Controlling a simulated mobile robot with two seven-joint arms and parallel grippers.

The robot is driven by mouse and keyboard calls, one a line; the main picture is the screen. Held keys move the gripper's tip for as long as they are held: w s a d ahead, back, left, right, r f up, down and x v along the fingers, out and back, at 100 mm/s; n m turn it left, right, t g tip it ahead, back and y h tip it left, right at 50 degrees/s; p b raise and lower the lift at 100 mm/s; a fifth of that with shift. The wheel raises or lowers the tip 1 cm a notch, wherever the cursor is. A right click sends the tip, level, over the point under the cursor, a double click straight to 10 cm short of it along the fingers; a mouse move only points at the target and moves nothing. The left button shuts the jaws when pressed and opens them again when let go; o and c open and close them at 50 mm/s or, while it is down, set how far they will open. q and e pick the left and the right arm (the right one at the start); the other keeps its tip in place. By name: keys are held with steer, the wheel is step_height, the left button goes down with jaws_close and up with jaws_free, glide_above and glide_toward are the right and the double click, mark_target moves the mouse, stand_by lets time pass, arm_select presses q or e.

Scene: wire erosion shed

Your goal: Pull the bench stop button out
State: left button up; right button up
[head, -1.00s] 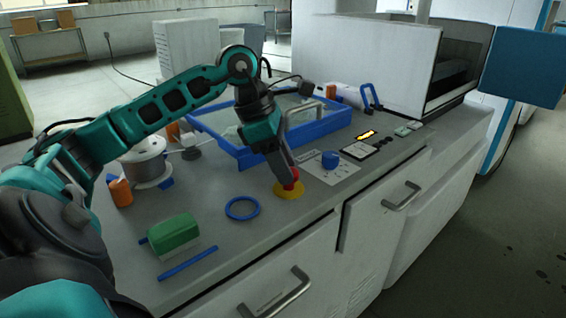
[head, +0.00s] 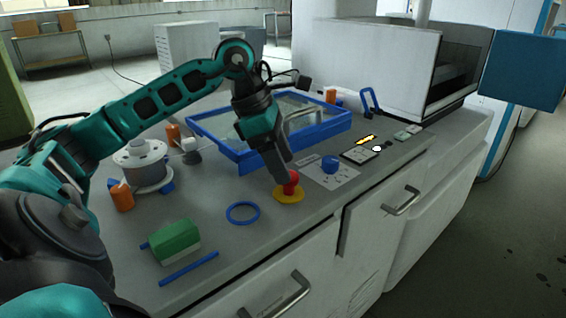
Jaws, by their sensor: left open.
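The bench stop button (head: 291,182) is a red knob on a yellow base (head: 288,195) near the front edge of the grey bench. The knob stands above the base with a narrower red neck showing under it. My left gripper (head: 283,178) is open and points down, with its fingers at the left side of the knob. I cannot tell whether a finger touches it; the far finger is hidden. My right gripper is out of view.
A blue ring (head: 243,213), a green block (head: 175,241) and a blue rod (head: 189,268) lie to the left. A blue-framed tray (head: 243,161) stands behind. A sheet with a blue knob (head: 330,165) lies to the right. A small white spot (head: 376,148) shows near the dark panel.

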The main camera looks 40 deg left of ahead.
arm_select(q)
steer(key=p+v, duration=0.2)
steer(key=v, duration=0.9)
steer(key=shift+r, duration=0.3)
steer(key=shift+s+d, duration=0.1)
